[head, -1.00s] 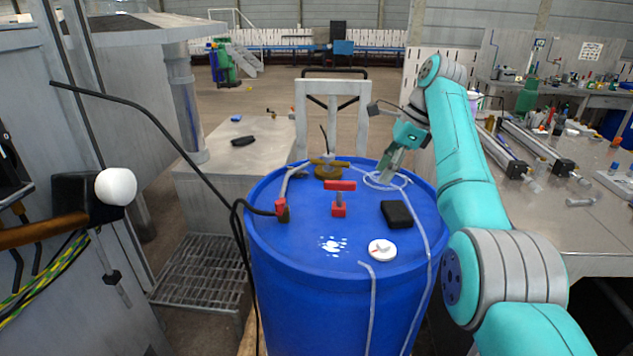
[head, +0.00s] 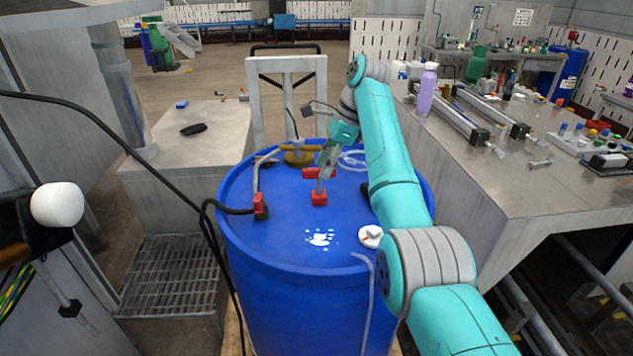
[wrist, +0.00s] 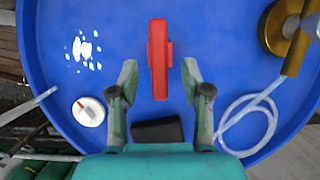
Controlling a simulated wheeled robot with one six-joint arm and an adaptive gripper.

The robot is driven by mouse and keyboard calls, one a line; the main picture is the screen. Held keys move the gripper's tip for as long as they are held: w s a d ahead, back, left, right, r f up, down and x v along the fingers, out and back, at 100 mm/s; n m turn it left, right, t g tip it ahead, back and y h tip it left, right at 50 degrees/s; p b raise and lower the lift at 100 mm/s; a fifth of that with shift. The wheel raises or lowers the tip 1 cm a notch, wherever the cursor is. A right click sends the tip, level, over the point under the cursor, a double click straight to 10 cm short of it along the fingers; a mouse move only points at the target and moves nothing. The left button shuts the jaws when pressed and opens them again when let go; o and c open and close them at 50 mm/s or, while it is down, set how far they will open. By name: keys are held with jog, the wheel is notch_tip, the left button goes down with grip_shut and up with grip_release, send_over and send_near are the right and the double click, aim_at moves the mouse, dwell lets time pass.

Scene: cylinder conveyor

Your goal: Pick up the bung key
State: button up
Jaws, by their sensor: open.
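The bung key, a red T-shaped tool (head: 319,198), stands on the blue drum lid (head: 290,222). Its red crossbar is partly hidden by my gripper in the head view. In the wrist view the red crossbar (wrist: 158,58) runs up and down the picture, over its red base. My gripper (wrist: 160,78) is open, one finger on each side of the crossbar's lower part, with gaps on both sides. In the head view my gripper (head: 324,172) hangs over the lid at the key.
A brass fitting (head: 300,156) with a grey hose is at the lid's back. A white round cap (head: 370,236) lies at the front right. A red-ended black cable (head: 261,205) is at the left.

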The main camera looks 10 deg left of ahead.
aim_at(319, 186)
jog(key=x, duration=0.4)
jog(key=shift+f, duration=0.1)
grip_shut()
